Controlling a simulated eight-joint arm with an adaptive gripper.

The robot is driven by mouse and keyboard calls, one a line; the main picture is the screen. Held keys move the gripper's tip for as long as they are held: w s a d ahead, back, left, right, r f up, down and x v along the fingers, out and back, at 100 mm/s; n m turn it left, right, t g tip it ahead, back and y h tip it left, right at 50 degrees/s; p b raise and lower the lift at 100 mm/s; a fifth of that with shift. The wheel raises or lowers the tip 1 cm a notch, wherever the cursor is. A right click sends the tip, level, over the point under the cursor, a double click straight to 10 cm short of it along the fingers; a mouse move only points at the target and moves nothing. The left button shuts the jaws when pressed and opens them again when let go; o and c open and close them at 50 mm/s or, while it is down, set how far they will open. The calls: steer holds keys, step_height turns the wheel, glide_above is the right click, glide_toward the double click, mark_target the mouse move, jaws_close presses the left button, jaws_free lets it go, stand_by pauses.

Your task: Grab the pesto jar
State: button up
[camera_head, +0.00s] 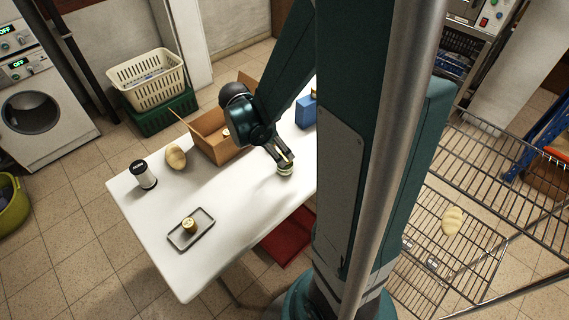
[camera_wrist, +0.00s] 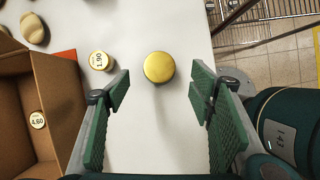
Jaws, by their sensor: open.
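My gripper (camera_head: 284,160) hangs over the white table with its jaws open and empty. In the wrist view, its two green-padded fingers (camera_wrist: 160,95) are spread apart. A jar with a plain gold lid (camera_wrist: 159,67) stands upright just ahead of the gap between them, touching neither. In the head view, a small jar (camera_head: 285,170) is right below my fingertips. A jar with a pale lid marked 1.96 (camera_wrist: 101,61) stands to the left of the gold-lidded one in the wrist view. No label shows which jar is pesto.
An open cardboard box (camera_head: 210,140) stands beside my gripper; a jar marked 4.60 (camera_wrist: 37,120) is inside it. A tray (camera_head: 174,240) with a gold-lidded jar (camera_head: 189,226), a black-topped canister (camera_head: 146,176) and a tan oval object (camera_head: 176,157) are on the table (camera_head: 150,225). Wire racks (camera_head: 450,230) stand right.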

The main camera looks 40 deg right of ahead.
mark_target(284, 157)
steer(key=shift+x, duration=1.15)
steer(key=shift+f+b, duration=0.1)
steer(key=shift+b, duration=0.2)
steer(key=shift+b+x, duration=0.9)
steer(key=shift+x, duration=1.6)
steer(key=c, duration=1.1)
steer(key=shift+r+p, duration=1.5)
steer(key=shift+r, duration=3.5)
